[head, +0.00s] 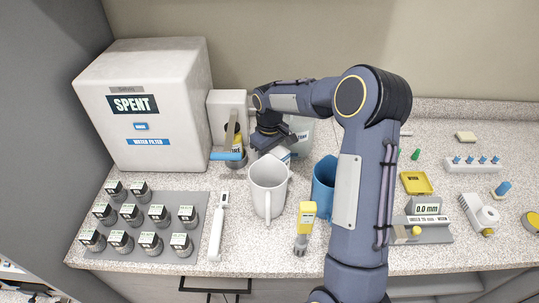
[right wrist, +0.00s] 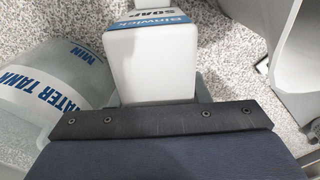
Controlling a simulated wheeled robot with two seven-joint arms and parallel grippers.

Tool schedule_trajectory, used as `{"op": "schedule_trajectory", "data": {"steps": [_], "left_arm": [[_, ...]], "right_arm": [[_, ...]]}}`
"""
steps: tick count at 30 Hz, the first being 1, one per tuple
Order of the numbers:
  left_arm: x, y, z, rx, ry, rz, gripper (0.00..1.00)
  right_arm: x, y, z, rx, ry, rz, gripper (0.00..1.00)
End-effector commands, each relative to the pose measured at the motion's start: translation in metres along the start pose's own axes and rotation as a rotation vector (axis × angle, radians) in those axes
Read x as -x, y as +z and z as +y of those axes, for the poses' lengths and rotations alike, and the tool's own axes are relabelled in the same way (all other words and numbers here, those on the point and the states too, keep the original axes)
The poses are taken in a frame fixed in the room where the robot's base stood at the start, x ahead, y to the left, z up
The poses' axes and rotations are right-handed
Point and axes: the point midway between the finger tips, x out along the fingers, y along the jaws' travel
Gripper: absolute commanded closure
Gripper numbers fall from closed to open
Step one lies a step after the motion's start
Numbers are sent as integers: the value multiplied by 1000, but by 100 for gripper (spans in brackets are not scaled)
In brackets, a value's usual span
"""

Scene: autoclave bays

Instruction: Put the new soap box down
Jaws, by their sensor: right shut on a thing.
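The soap box (right wrist: 150,62) is white with a blue label band and fills the middle of the right wrist view. In the head view only a small white corner of it (head: 281,153) shows below my right gripper (head: 270,140), behind the white mug. My right gripper is shut on the box; its dark body also shows in the right wrist view (right wrist: 155,110). I cannot tell whether the box's base touches the speckled counter (head: 180,180). My left gripper is out of view.
A translucent water tank (right wrist: 55,85) stands close left of the box in the wrist view. A white mug (head: 267,190) and blue cup (head: 323,185) stand in front. The large SPENT box (head: 150,120) is left, with several small jars (head: 130,213) before it.

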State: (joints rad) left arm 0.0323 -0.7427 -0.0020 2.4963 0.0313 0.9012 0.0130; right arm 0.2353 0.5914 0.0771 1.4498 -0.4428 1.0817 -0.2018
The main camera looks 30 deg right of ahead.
Motion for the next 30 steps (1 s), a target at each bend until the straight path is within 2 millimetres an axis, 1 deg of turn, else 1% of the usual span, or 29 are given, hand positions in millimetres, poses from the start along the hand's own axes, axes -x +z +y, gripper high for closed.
{"op": "schedule_trajectory", "data": {"steps": [3,6,7,12,19,22,23,26,30], "left_arm": [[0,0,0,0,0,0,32],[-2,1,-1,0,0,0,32],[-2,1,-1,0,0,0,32],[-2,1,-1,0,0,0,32],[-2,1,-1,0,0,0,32],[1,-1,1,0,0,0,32],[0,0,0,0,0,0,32],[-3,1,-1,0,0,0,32],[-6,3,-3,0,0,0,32]], "right_arm": [[1,0,0,0,1,2,92],[-2,0,0,0,0,1,92],[-3,0,0,0,0,0,57],[-2,0,0,0,0,0,36],[-2,0,0,0,0,0,36],[3,0,0,0,0,1,36],[4,-1,0,-1,1,3,36],[17,-1,0,-2,2,5,36],[47,-2,0,-1,2,7,36]]}}
